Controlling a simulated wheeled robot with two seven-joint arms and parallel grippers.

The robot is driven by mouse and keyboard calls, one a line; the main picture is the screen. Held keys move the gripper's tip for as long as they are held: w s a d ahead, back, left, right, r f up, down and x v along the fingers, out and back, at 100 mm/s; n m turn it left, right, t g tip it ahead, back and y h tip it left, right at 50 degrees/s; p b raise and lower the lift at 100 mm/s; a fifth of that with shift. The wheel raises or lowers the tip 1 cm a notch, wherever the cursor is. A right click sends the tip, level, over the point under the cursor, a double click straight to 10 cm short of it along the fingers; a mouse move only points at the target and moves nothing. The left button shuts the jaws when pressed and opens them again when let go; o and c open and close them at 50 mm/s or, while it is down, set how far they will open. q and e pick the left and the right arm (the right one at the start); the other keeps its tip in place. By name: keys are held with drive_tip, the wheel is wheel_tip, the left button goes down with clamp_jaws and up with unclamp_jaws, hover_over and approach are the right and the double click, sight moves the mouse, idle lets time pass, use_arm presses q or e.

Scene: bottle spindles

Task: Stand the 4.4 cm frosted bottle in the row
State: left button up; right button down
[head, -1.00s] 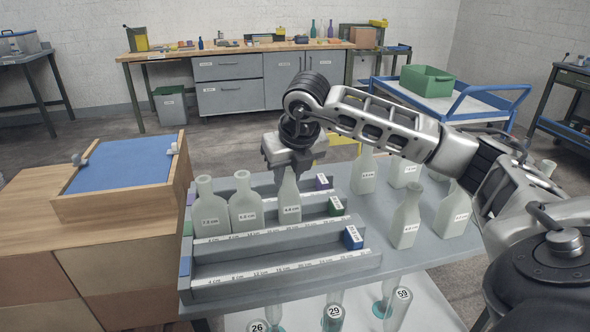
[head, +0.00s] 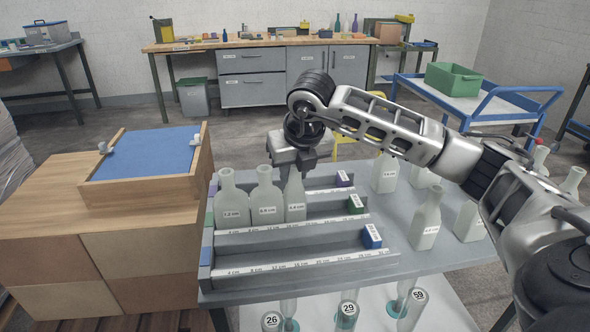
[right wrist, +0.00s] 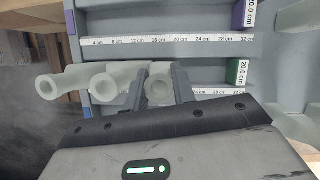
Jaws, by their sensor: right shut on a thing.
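The frosted bottle labelled 4.4 cm (head: 295,203) is upright in the rack channel with the green end block (head: 355,204). My right gripper (head: 292,160) is shut on its neck from above. In the right wrist view the bottle's mouth (right wrist: 160,87) shows between the two fingers. Two frosted bottles stand to its left in the same channel, a middle one (head: 265,197) and a leftmost one (head: 231,204). The held bottle is close beside the middle one; I cannot tell whether they touch. Its base is hidden behind the channel's front wall. My left gripper is not in view.
The front channel with the blue block (head: 371,237) is empty, and the purple block (head: 343,180) ends the rear one. Several frosted bottles, one of them here (head: 425,222), stand on the table right of the rack. A wooden box with a blue top (head: 152,152) is at left.

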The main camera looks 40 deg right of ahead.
drive_tip(key=shift+w+f, duration=0.1)
idle(0.3)
drive_tip(key=c, duration=1.1)
unclamp_jaws()
drive_tip(key=shift+r+p, duration=2.65)
drive_tip(key=shift+r, duration=1.4)
